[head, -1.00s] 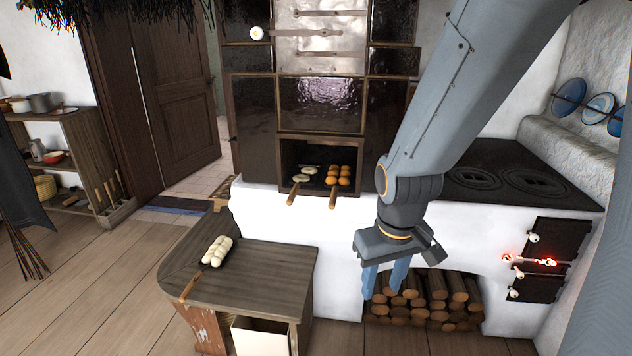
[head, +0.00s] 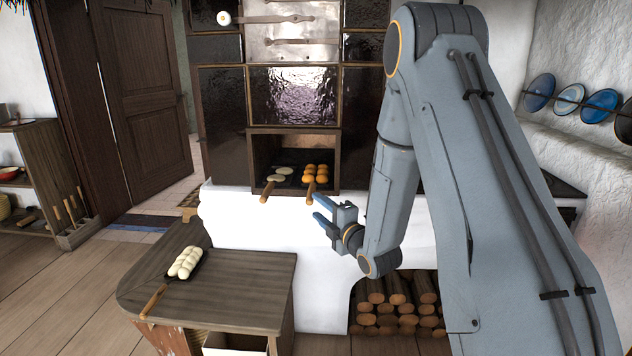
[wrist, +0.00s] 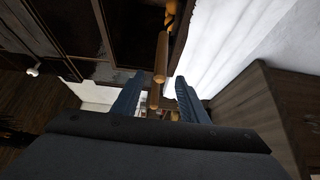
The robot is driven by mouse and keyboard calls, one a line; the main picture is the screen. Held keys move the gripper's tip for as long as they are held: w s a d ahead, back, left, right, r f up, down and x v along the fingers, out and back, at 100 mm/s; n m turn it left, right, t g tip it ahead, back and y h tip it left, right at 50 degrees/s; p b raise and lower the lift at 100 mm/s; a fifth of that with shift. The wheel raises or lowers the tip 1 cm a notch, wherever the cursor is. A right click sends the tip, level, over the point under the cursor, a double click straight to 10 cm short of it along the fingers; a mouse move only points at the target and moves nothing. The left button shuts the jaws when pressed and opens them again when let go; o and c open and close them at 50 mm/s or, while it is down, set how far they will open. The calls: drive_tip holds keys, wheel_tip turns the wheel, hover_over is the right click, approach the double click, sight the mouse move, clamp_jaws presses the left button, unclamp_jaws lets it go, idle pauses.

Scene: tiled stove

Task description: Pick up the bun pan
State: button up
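The bun pan, with several golden-brown buns (head: 315,173), sits in the right of the open oven niche. Its wooden handle (head: 310,190) sticks out over the white ledge; in the wrist view the handle (wrist: 160,58) points down between my fingertips. My gripper (head: 318,209) is open and empty, just right of and below the handle's end, with its fingers pointing left. The wrist view also shows the open fingers (wrist: 160,77); I see no contact with the handle. A second pan with pale flat pieces (head: 283,173) sits left of it, its handle (head: 267,191) also sticking out.
A pan with pale dough (head: 187,262) lies on the wooden bench (head: 235,285) at the lower left. The white stove wall (head: 240,220) is close beside my gripper. Logs (head: 397,300) fill the opening below. The oven niche's dark frame (head: 335,160) bounds the pans.

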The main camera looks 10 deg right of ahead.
sight(310, 197)
drive_tip(key=shift+d+x, duration=0.15)
drive_tip(key=shift+x, duration=1.15)
drive_tip(key=shift+d+x, duration=0.15)
drive_tip(key=shift+x, duration=1.15)
drive_tip(key=shift+d+x, duration=0.2)
drive_tip(key=shift+x, duration=1.05)
drive_tip(key=shift+w, duration=0.15)
clamp_jaws()
